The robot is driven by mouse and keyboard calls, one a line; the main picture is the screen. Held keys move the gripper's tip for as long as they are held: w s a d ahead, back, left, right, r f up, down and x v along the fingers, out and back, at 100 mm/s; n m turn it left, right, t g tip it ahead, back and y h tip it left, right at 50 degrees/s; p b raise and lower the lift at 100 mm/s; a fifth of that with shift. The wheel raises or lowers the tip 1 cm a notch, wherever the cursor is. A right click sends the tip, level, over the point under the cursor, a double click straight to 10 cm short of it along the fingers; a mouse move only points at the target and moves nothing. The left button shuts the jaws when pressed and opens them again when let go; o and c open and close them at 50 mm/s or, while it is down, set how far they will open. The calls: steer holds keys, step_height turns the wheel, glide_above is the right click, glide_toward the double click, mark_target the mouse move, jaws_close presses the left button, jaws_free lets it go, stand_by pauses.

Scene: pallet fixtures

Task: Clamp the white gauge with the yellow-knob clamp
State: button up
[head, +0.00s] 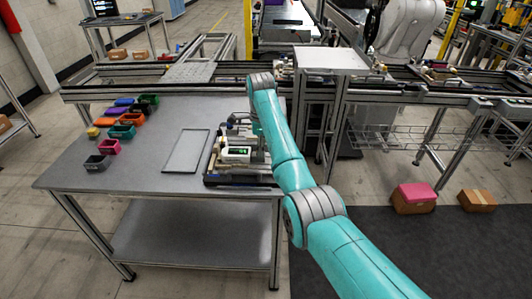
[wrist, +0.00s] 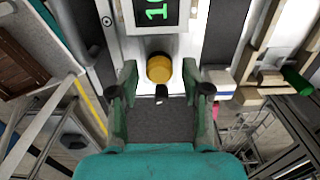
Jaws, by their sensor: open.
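The white gauge (head: 236,153) with a green display lies in the dark fixture at the right end of the grey table. In the wrist view the gauge (wrist: 153,31) is cut off by the top edge, with part of its green digits showing. The round yellow knob (wrist: 159,68) of the clamp is just below the gauge's display in that view. My gripper (wrist: 160,82) is open, one finger on each side of the knob, with gaps on both sides. Whether the fingertips reach down to knob height I cannot tell. In the head view my arm hides the knob.
An empty grey tray (head: 187,151) lies left of the fixture (head: 211,180). Several small coloured bins, among them an orange one (head: 122,131), stand at the table's left. Rails of a conveyor (head: 110,91) run behind. The table's (head: 120,172) front left area is clear.

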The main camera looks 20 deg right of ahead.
steer(key=shift+r, duration=3.1)
